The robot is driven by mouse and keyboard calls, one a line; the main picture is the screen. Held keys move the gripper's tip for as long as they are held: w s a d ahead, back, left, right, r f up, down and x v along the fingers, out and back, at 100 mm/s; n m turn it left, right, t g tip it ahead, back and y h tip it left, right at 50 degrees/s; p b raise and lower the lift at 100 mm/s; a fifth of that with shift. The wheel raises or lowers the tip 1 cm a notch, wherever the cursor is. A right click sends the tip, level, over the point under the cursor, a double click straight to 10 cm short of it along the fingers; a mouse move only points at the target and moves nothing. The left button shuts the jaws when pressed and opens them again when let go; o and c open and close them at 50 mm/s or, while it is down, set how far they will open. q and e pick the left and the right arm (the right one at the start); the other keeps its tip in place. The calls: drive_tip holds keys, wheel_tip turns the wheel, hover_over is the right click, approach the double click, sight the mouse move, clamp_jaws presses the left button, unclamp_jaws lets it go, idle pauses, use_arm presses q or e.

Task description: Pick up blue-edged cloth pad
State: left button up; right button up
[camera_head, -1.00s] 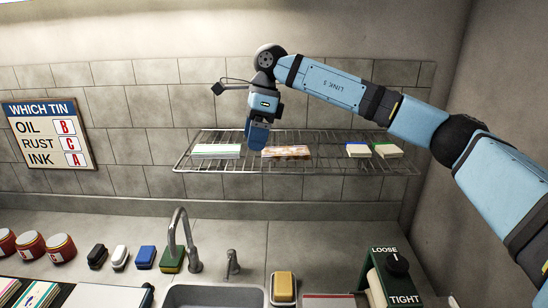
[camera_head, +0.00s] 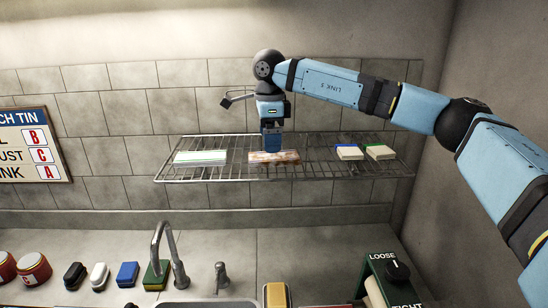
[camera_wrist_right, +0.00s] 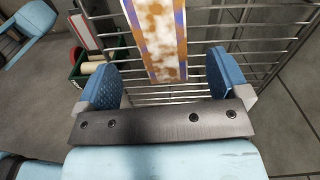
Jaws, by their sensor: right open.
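On the wire rack in the head view, a small cream pad with a blue edge (camera_head: 349,152) lies right of the middle, beside a similar green-edged pad (camera_head: 380,152). A brown-stained cloth pad (camera_head: 283,157) lies mid-rack; the right wrist view shows its blue-violet and orange border stripes (camera_wrist_right: 163,40). My right gripper (camera_head: 271,147) points down at this stained pad, left of the small blue-edged one. In the wrist view its fingers (camera_wrist_right: 165,80) are open and empty, one on each side of the stained pad's line. Whether they touch it cannot be told. My left gripper is not in view.
A white pad with a green edge (camera_head: 201,157) lies at the rack's left. The wire rack (camera_head: 310,172) stands out from the tiled wall. Below are a faucet (camera_head: 166,250), several small blocks, red tins (camera_head: 33,268) and a green wringer with a knob (camera_head: 397,271).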

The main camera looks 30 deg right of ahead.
sight(271, 156)
wheel_tip(271, 156, down, 5)
drive_tip(key=shift+d+r+p, duration=0.1)
drive_tip(key=shift+d+p, duration=0.05)
drive_tip(key=shift+p, duration=0.45)
drive_tip(key=c, duration=1)
drive_tip(key=shift+r, duration=0.15)
drive_tip(key=shift+r, duration=0.65)
wheel_tip(271, 156, up, 19)
drive_tip(key=b, duration=0.2)
drive_tip(key=shift+f+b, duration=0.2)
drive_tip(key=shift+b, duration=0.2)
